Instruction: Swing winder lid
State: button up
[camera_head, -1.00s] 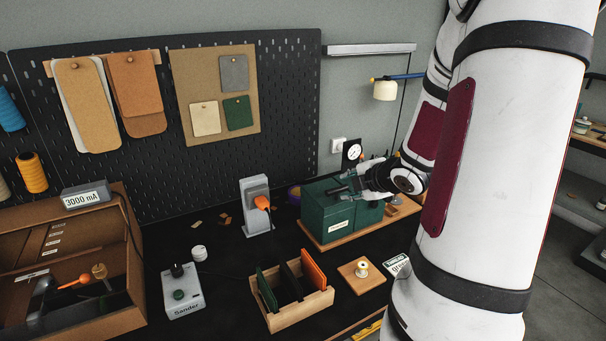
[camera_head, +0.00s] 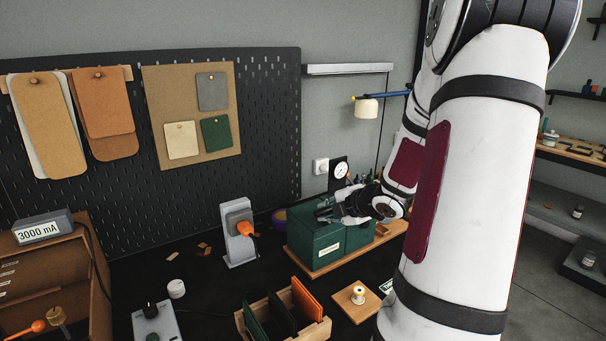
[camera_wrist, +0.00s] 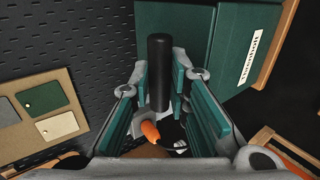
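The winder is a dark green box (camera_head: 318,245) with a white label on its front, on a wooden base (camera_head: 318,272). It also shows in the wrist view (camera_wrist: 235,45) at the upper right. I cannot make out the lid's edge, and my gripper and arm hide part of the top. My gripper (camera_head: 325,213) is just above the box, its fingers pointing left. In the wrist view, a black cylindrical bar (camera_wrist: 159,70) lies between the teal-padded fingertips (camera_wrist: 160,85). The pads look very close to it on both sides; I cannot tell whether they grip it.
A grey stand with an orange plug (camera_head: 240,235) is left of the winder. A wooden rack (camera_head: 310,325) and a small board with a spool (camera_head: 357,297) are in front. A gauge (camera_head: 341,170) and lamp (camera_head: 366,108) are behind. The pegboard (camera_head: 265,130) backs the bench.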

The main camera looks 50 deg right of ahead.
jog(key=shift+s+r, duration=0.1)
jog(key=shift+s, duration=0.05)
grip_shut()
jog(key=shift+w+d+r+p, duration=0.1)
jog(key=shift+w+r+p, duration=0.05)
jog(key=shift+r+p, duration=0.4)
jog(key=shift+w+d+r+p, duration=0.15)
jog(key=shift+r+p, duration=0.2)
jog(key=shift+r, duration=0.3)
jog(key=shift+w+r, duration=0.15)
jog(key=shift+w, duration=0.05)
jog(key=shift+w+d+r+p, duration=0.1)
jog(key=shift+w+r+p, duration=0.25)
jog(key=shift+r+p, duration=0.15)
jog(key=shift+w+d+r+p, duration=0.1)
jog(key=shift+w+r+p, duration=0.25)
jog(key=shift+r, duration=0.2)
jog(key=shift+w+r, duration=0.1)
jog(key=shift+w, duration=0.1)
